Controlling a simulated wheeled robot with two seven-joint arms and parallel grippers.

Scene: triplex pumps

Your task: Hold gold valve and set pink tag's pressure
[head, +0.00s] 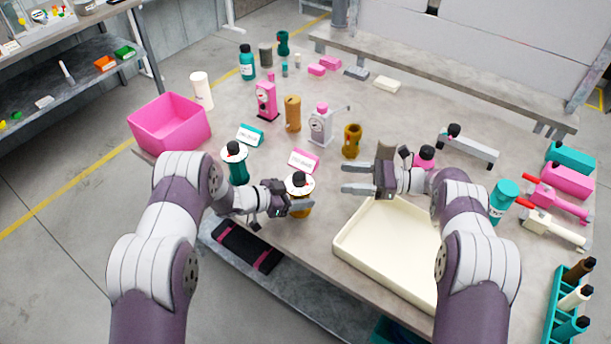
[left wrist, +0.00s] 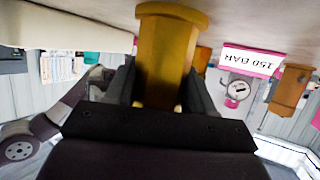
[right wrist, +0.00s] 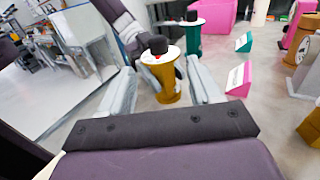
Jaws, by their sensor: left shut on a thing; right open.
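The gold valve (head: 299,184) stands at the table's front edge, with a white dial and a black knob (right wrist: 158,45) on top. My left gripper (head: 288,204) is shut on its gold body, which fills the space between the fingers in the left wrist view (left wrist: 165,50). The pink tag (head: 304,160) stands just behind the valve and reads 150 BAR in the left wrist view (left wrist: 252,61). My right gripper (head: 352,179) is open and empty, to the right of the valve. In the right wrist view the valve shows ahead, between the open fingers. The dial's reading is too small to tell.
A teal valve (head: 238,172) with a teal tag (head: 250,135) stands left of the gold one. Pink and grey pumps (head: 320,125) and gold cylinders stand behind. A cream tray (head: 385,250) lies at front right, under my right arm. A pink bin (head: 170,122) is at left.

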